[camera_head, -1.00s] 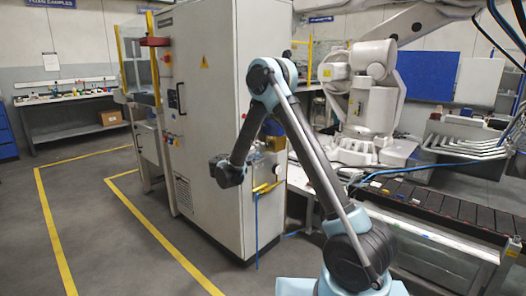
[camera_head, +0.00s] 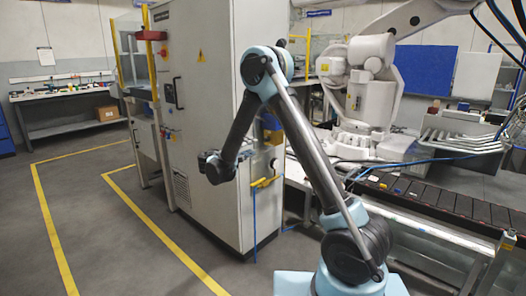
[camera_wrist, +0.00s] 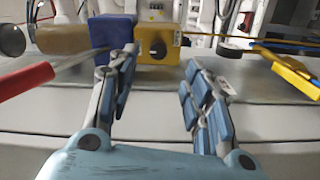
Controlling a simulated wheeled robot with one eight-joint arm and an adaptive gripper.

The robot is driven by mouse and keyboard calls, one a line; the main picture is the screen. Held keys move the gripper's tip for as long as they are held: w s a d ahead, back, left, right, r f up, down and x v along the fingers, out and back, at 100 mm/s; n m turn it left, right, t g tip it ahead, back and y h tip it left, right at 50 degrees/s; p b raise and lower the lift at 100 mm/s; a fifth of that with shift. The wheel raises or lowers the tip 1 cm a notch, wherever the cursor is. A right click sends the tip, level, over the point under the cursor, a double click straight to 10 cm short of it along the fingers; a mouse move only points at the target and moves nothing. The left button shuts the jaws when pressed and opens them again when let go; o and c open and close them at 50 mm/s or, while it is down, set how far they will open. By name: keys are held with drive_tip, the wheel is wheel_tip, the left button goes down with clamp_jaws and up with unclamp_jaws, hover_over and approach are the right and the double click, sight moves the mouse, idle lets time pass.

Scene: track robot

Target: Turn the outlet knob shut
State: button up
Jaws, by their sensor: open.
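In the wrist view, my gripper (camera_wrist: 158,68) is open, with nothing between its fingers. Beyond the fingertips is a yellow block with a dark round knob-like part (camera_wrist: 157,48) on its face, roughly between the fingers. I cannot tell for sure whether this is the outlet knob. A blue block (camera_wrist: 110,34) adjoins it on the left, partly behind the left finger. A brass-coloured cylinder (camera_wrist: 62,40) is further left.
The wrist view shows a red handle (camera_wrist: 25,80) at left and a yellow lever (camera_wrist: 292,72) at right. In the head view, a tall grey cabinet (camera_head: 212,95) stands beside my arm. A white robot arm (camera_head: 365,90) and conveyor (camera_head: 440,200) are to the right. Floor at left is clear.

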drive_tip(key=s+d+r+m+g+y, duration=0.1)
drive_tip(key=s+d+r+g, duration=0.15)
drive_tip(key=d, duration=0.55)
drive_tip(key=s+d+r+m+g, duration=0.1)
drive_tip(key=s+d+g, duration=0.15)
drive_tip(key=d, duration=0.55)
drive_tip(key=s+d+r+g+y, duration=0.1)
drive_tip(key=s+d+r+g, duration=0.15)
drive_tip(key=d, duration=0.55)
drive_tip(key=s+d+f+m+g+y, duration=0.25)
drive_tip(key=s+d, duration=0.35)
drive_tip(key=s, duration=0.5)
drive_tip(key=s+d+f+m+g+y, duration=0.1)
drive_tip(key=s+d+f+y, duration=0.35)
drive_tip(key=s, duration=0.75)
drive_tip(key=s+f+m+y, duration=0.1)
drive_tip(key=s+f, duration=0.1)
drive_tip(key=s, duration=0.4)
drive_tip(key=s+a+f+m+y, duration=0.1)
drive_tip(key=s+f, duration=0.2)
drive_tip(key=s, duration=0.4)
drive_tip(key=shift+s+f+g, duration=0.15)
drive_tip(key=shift+f+g, duration=0.15)
drive_tip(key=shift+g, duration=0.1)
